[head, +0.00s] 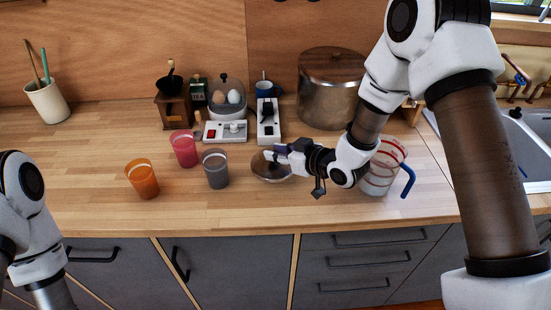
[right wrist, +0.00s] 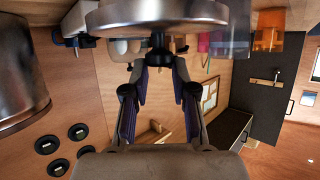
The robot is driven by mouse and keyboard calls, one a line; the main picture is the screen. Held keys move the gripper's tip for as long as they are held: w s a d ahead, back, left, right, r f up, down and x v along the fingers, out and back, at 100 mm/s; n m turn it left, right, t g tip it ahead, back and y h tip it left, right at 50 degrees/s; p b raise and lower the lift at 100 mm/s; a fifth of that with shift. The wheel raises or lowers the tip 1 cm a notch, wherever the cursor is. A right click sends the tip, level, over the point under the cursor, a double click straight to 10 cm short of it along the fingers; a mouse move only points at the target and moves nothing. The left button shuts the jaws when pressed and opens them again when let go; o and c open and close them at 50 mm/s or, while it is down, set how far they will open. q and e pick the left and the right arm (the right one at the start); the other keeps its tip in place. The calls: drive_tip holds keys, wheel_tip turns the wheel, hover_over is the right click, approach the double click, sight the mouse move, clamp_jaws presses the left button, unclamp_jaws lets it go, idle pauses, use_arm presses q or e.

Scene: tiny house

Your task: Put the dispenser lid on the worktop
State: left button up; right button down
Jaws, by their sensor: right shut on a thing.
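The lid (head: 268,170) is a round metal disc, low over or on the worktop (head: 105,210); I cannot tell whether it touches.
A grey cup (head: 215,170), a pink cup (head: 184,150) and an orange cup (head: 143,180) stand left of the lid. A striped jug (head: 383,170) is close to my right forearm. Egg cooker (head: 225,105) and power strip (head: 267,122) are behind. The front-left worktop is clear.

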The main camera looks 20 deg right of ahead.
drive_tip(key=f, duration=0.2)
drive_tip(key=f+p, duration=0.1)
drive_tip(key=shift+w+a+f, duration=0.2)
drive_tip(key=shift+w+f, duration=0.05)
drive_tip(key=shift+f, duration=0.1)
drive_tip(key=shift+d, duration=0.1)
drive_tip(key=c, duration=0.9)
unclamp_jaws()
drive_tip(key=shift+f, duration=0.1)
